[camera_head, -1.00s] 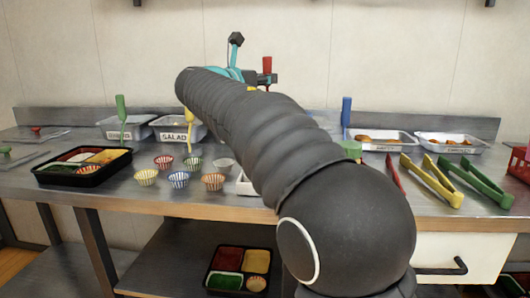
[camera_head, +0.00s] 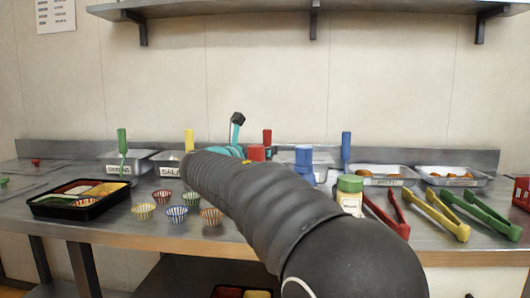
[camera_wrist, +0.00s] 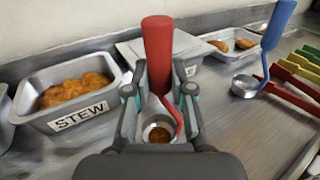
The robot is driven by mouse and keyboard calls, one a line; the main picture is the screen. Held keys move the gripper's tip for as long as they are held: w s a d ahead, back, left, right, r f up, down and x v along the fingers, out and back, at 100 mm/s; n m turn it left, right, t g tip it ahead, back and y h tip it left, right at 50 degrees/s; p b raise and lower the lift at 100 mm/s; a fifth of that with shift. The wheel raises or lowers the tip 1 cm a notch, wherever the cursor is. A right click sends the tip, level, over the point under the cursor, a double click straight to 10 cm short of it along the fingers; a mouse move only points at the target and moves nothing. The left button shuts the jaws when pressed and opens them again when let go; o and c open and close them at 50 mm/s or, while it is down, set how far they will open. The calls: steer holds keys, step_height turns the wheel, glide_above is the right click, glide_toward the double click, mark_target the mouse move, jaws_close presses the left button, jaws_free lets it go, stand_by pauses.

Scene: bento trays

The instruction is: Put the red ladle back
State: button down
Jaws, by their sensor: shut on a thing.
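The red ladle has a thick red handle (camera_wrist: 158,55), upright in the wrist view. Its round metal bowl (camera_wrist: 148,125) shows below, between the fingers, with something brown in it. My gripper (camera_wrist: 160,95) is shut on the red ladle. In the head view the red handle (camera_head: 267,136) shows just beyond the end of my arm, which hides the rest. A metal pan labelled STEW (camera_wrist: 82,117), holding brown food, stands left of the ladle. I cannot tell whether the bowl touches the counter.
A blue ladle (camera_wrist: 272,40) stands on the counter to the right. A lidded container (camera_wrist: 190,45) stands behind my gripper. Red, yellow and green tongs (camera_head: 436,215) lie at the right. Small striped cups (camera_head: 177,214) and a black bento tray (camera_head: 62,213) are at the left.

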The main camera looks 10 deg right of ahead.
steer(key=shift+f, duration=0.1)
steer(key=c, duration=1)
jaws_free()
steer(key=v, duration=1.2)
steer(key=shift+d, duration=0.1)
